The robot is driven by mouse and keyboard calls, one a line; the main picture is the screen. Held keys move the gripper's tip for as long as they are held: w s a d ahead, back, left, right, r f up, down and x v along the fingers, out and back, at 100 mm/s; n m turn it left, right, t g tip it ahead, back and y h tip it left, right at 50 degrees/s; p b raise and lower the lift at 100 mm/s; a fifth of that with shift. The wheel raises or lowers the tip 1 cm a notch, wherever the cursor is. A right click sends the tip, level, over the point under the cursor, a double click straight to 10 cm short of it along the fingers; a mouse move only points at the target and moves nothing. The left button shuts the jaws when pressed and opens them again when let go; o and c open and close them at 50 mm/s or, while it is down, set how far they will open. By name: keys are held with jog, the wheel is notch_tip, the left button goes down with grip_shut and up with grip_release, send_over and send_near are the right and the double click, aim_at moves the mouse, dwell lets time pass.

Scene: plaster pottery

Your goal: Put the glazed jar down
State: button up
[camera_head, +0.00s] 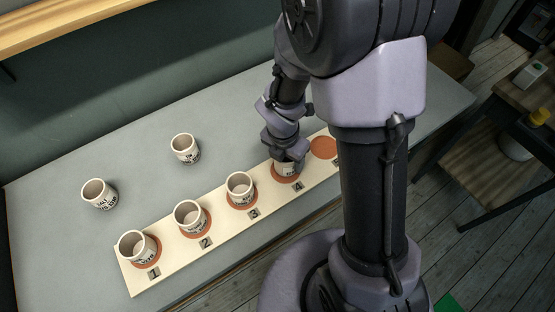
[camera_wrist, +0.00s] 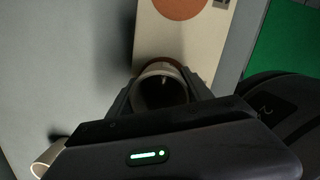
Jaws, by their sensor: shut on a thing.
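My gripper (camera_head: 284,152) is shut on a glazed jar (camera_head: 287,168) at the spot marked 4 on the cream board (camera_head: 222,228). The jar is pale with dark lettering and looks upright. It is over the reddish disc at that spot. I cannot tell whether its base touches the disc. In the wrist view the jar's rim (camera_wrist: 163,84) shows between my gripper's fingers (camera_wrist: 160,100), and its lower part is hidden.
Similar jars stand at spots 1 (camera_head: 138,247), 2 (camera_head: 190,215) and 3 (camera_head: 239,187). The disc (camera_head: 323,147) beyond spot 4 is bare. Two jars (camera_head: 97,193) (camera_head: 185,148) stand loose on the grey table (camera_head: 60,237). A side table stands at right.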

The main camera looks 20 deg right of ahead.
jog(key=shift+s+a+f, duration=0.15)
jog(key=shift+a+f, duration=0.2)
jog(key=shift+f, duration=0.2)
jog(key=shift+s+r, duration=0.1)
jog(key=shift+r, duration=0.1)
jog(key=shift+d+f, duration=0.1)
jog(key=shift+d, duration=0.25)
jog(key=o, duration=1.5)
jog(key=shift+a, duration=0.15)
